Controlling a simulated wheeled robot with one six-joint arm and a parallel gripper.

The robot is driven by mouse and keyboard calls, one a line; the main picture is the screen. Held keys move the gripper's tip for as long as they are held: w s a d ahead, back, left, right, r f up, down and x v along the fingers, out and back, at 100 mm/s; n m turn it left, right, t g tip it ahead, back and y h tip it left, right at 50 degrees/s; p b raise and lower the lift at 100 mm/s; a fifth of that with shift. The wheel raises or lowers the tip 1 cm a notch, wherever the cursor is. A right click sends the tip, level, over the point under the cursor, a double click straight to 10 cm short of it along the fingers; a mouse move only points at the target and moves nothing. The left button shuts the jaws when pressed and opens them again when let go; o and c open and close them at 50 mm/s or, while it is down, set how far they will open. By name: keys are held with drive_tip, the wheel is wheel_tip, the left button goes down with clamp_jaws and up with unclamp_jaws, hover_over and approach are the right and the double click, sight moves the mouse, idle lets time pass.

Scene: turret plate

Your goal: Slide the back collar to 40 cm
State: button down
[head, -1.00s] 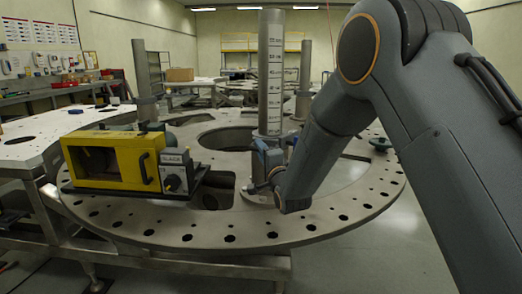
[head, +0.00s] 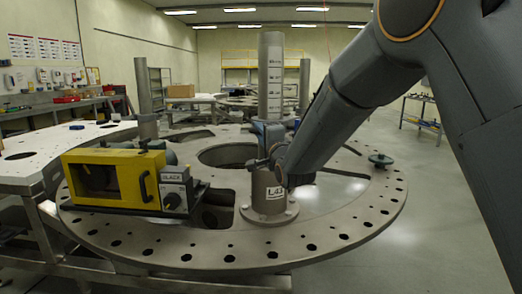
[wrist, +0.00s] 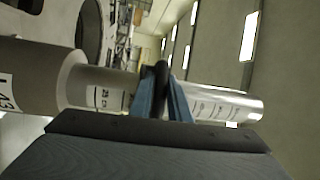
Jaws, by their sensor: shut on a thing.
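A grey post (head: 271,75) with a printed height scale stands upright on the round plate (head: 330,235). Its wider lower sleeve (head: 262,190) carries an L43 label. My gripper (head: 272,140) is at the post just above this sleeve. In the wrist view the post (wrist: 225,105) lies across the picture, with a 25 cm mark left of my blue fingers (wrist: 164,98). The fingers are shut on a dark narrow piece (wrist: 162,74), seemingly part of the collar. The rest of the collar is hidden by my fingers and arm.
A yellow box unit (head: 108,180) with a handle and a BLACK label sits left of the post. Other posts stand at the back left (head: 144,95) and just behind right (head: 304,85). The plate has several holes.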

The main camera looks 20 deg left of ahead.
drive_tip(key=shift+r, duration=1.55)
drive_tip(key=c, duration=1.7)
unclamp_jaws()
drive_tip(key=shift+f, duration=0.2)
drive_tip(key=shift+s+d, duration=0.15)
drive_tip(key=shift+s, duration=0.05)
drive_tip(key=b+v, duration=0.2)
drive_tip(key=v, duration=0.5)
drive_tip(key=shift+s, duration=0.2)
